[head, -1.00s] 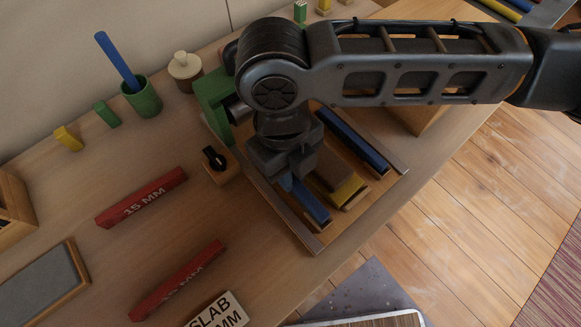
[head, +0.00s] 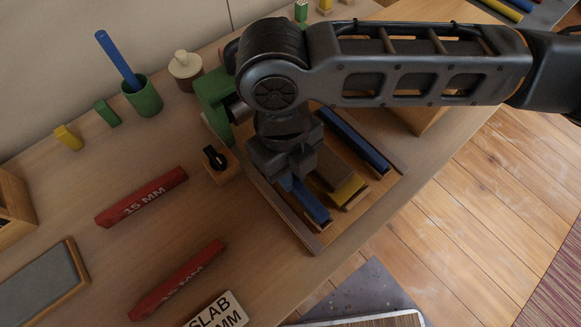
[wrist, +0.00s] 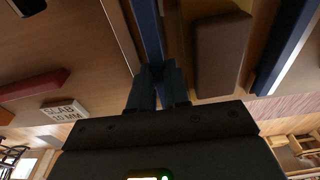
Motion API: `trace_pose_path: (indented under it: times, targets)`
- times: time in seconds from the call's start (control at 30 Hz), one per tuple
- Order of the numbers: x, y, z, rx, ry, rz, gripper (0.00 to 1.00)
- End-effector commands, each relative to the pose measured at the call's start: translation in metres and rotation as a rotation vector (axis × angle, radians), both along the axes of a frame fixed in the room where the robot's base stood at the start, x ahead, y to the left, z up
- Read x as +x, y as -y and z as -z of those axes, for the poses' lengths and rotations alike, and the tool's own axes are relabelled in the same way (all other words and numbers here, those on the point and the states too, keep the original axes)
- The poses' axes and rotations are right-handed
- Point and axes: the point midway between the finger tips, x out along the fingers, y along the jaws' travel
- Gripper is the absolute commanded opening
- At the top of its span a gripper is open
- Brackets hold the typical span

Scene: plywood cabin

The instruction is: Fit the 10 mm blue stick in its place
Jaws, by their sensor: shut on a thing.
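My gripper (head: 290,181) is low over the wooden frame on the bench and shut on a blue stick (head: 312,206). The stick lies lengthwise just inside the frame's left rail (head: 290,222), its near end showing beyond the fingers. In the wrist view my gripper (wrist: 157,76) closes on the same blue stick (wrist: 150,30); its far part runs out of the picture. Whether the stick touches the floor of the frame cannot be told. A second blue bar (head: 352,139) lies along the right side, also in the wrist view (wrist: 288,45). No size mark shows on either.
A brown block (head: 335,172) and a yellow piece (head: 347,190) lie between the blue bars. A green bracket (head: 213,103) and a black knob (head: 214,157) stand at the left. A green cup (head: 143,97) holds another blue stick (head: 118,60). Red bars (head: 143,197) lie farther left.

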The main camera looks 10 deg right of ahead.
Motion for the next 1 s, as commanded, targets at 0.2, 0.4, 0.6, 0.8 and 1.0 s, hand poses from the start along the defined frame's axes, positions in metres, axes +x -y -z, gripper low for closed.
trace_pose_path:
  times: [0.2, 0.4, 0.6, 0.8, 1.0]
  targets:
    - [-0.0001, -0.0001, 0.0046, 0.000, 0.000, 0.000, 0.00]
    - [0.0000, 0.0000, 0.0070, 0.000, 0.000, 0.000, 0.00]
    - [0.0000, 0.0000, 0.0068, 0.000, 0.000, 0.000, 0.00]
    - [-0.0001, -0.0001, 0.0071, 0.000, 0.000, 0.000, 0.00]
    - [-0.0001, -0.0001, 0.0105, 0.000, 0.000, 0.000, 0.00]
